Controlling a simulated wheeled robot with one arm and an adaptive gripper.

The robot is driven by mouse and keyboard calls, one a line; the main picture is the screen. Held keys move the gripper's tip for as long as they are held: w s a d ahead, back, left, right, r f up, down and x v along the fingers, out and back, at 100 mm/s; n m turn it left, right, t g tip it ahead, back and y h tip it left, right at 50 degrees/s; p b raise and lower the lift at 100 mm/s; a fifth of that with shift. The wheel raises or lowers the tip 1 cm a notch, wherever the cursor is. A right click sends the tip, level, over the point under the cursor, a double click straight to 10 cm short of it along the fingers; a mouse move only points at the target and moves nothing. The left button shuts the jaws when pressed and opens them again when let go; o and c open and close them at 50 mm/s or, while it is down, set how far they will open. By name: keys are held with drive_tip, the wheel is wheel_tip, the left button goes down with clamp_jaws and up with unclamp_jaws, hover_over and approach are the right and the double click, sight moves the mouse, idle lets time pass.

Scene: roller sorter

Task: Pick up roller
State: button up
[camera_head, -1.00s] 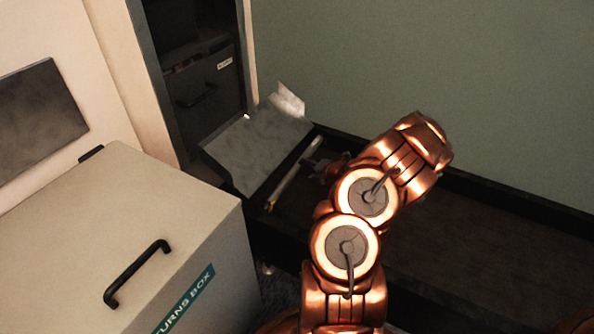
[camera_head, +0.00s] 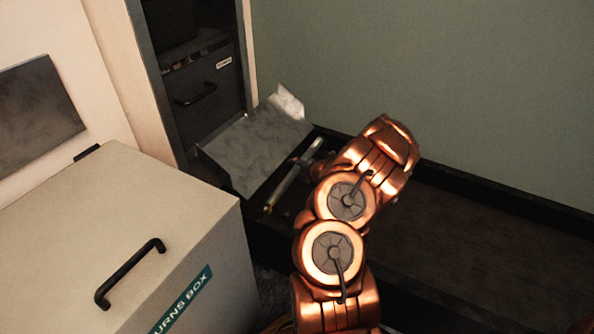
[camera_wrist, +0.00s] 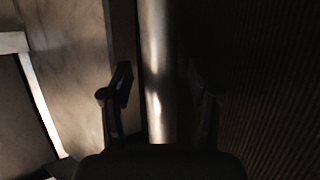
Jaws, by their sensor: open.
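The roller (camera_head: 293,177) is a slim silvery cylinder with a yellowish lower end in the head view. It lies slantwise between the metal chute plate and the dark belt. In the wrist view the roller (camera_wrist: 156,70) runs upright down the middle. My gripper (camera_wrist: 160,92) is open, with one dark finger on each side of the roller; the right finger is hard to make out in shadow. I cannot tell whether either finger touches it. In the head view my copper arm hides most of the gripper.
A metal chute plate (camera_head: 255,145) slopes left of the roller, below a dark cabinet with a drawer (camera_head: 205,95). A beige returns box (camera_head: 110,220) with a black handle stands at front left. A dark belt (camera_head: 470,240) extends right along the green wall.

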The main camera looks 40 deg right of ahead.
clamp_jaws()
idle(0.3)
idle(0.3)
